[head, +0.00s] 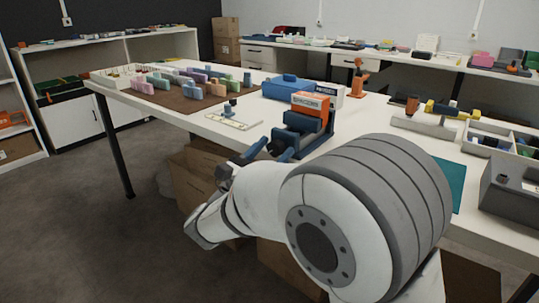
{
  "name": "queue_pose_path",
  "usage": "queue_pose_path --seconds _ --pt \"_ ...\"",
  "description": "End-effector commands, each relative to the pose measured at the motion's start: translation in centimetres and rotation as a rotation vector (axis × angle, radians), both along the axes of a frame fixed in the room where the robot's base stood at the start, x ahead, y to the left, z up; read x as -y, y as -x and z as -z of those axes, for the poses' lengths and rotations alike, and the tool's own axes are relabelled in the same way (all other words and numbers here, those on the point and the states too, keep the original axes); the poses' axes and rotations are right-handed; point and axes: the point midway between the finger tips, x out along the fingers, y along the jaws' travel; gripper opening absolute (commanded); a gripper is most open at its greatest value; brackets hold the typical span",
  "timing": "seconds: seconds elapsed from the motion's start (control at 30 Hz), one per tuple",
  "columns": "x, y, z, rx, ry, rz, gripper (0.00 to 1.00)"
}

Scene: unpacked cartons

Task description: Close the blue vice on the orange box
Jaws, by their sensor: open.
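The blue vice (294,139) stands on the white table near its front edge, in the middle of the head view. The orange box (310,104) sits upright between the vice's jaws, with its top showing above them. Whether both jaws touch the box I cannot tell. My gripper (268,146) is at the vice's left front side, close to its handle end. It is open, but its fingertips are small and partly merge with the dark parts of the vice.
A blue case (290,87) stands behind the vice. A pale flat plate (234,121) lies left of it. A brown mat (185,97) with several coloured blocks is at the far left. A divided tray (490,137) and a grey box (509,185) are at right. Cardboard cartons (192,180) stand below the table.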

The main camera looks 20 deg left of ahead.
Motion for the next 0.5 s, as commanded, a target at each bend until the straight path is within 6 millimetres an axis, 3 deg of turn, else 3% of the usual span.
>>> queue_pose_path --seconds 0.17,0.5 --pt "-0.01 0.01 -0.04 0.000 0.000 0.000 0.55" --pt "-0.04 0.05 -0.01 -0.001 -0.001 0.000 0.28"
